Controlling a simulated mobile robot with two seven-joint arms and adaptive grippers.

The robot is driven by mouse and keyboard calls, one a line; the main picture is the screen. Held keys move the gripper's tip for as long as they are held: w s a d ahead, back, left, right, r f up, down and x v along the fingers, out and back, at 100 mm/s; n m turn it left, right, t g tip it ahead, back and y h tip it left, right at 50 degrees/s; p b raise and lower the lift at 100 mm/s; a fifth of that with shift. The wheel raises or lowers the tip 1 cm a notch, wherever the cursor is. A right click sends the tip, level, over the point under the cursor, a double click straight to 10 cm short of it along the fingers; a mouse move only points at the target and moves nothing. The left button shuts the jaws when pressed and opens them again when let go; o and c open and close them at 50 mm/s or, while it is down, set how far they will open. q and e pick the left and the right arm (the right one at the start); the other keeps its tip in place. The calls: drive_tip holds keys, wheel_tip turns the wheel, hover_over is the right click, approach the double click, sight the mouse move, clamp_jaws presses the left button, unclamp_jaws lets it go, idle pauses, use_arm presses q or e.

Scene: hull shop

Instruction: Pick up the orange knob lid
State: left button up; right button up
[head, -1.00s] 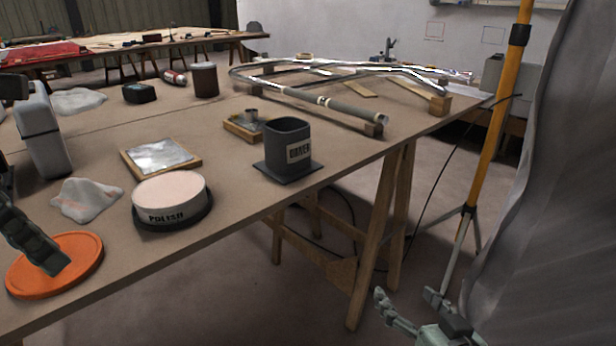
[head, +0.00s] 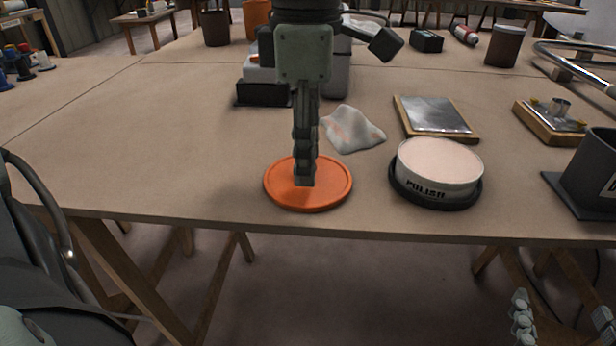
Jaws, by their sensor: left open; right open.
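The orange knob lid (head: 335,190) lies flat near the front edge of the bench, in the middle of the head view. My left gripper (head: 305,182) points straight down over it and is open. I see it edge-on, with one finger in front of the other. The fingertips reach down to about the lid's middle and hide its knob. I cannot tell whether they touch it. My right gripper (head: 562,322) is open and empty at the lower right, below the bench edge and away from the lid.
A round POLISH tin (head: 440,168) stands close right of the lid. A crumpled cloth (head: 353,130) lies behind it, and a framed metal plate (head: 436,116) behind the tin. The bench left of the lid is clear.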

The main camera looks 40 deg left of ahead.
use_arm(q)
drive_tip(key=shift+f, duration=0.2)
clamp_jaws()
drive_tip(key=shift+r, duration=0.2)
